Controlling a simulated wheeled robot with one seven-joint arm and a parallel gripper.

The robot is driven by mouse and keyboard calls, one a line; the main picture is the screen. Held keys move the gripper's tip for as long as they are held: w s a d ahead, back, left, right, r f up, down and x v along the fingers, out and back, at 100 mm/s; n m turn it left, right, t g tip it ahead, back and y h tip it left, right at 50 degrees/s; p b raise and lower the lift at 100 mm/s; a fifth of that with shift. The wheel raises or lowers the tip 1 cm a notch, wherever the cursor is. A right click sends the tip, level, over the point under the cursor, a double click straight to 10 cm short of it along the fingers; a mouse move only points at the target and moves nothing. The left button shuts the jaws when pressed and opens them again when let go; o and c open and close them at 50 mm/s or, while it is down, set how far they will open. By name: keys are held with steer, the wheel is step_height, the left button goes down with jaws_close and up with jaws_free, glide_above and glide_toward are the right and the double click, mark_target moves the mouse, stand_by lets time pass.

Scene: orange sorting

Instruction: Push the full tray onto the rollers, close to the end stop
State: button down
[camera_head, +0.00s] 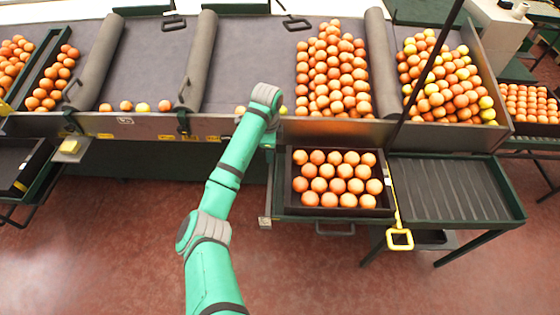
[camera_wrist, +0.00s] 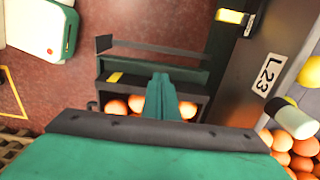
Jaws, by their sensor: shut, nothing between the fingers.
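The full tray (camera_head: 340,213), dark and filled with rows of oranges, sits on a green-edged stand below the sorting bench. The black ribbed rollers (camera_head: 452,190) lie to its right and are empty. A raised green edge (camera_head: 508,185) bounds their far right end. My gripper is mostly hidden behind my arm in the head view, near the tray's left side. In the wrist view my gripper (camera_wrist: 160,82) is shut and empty, its fingers in front of oranges (camera_wrist: 117,106) that it partly covers. I cannot tell whether it touches the tray.
A yellow handle (camera_head: 400,239) hangs between tray and rollers. Above, the bench (camera_head: 250,55) holds orange piles, dark padded dividers and a few loose oranges. A label reading L23 (camera_wrist: 264,74) marks its side in the wrist view. Red floor (camera_head: 130,240) is open in front.

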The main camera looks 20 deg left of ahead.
steer(key=d+f, duration=0.1)
steer(key=f, duration=0.5)
steer(key=d+f, duration=0.1)
steer(key=f, duration=0.2)
steer(key=shift+w+d, duration=0.3)
steer(key=shift+w, duration=0.05)
steer(key=shift+w+d, duration=0.2)
steer(key=shift+d, duration=0.45)
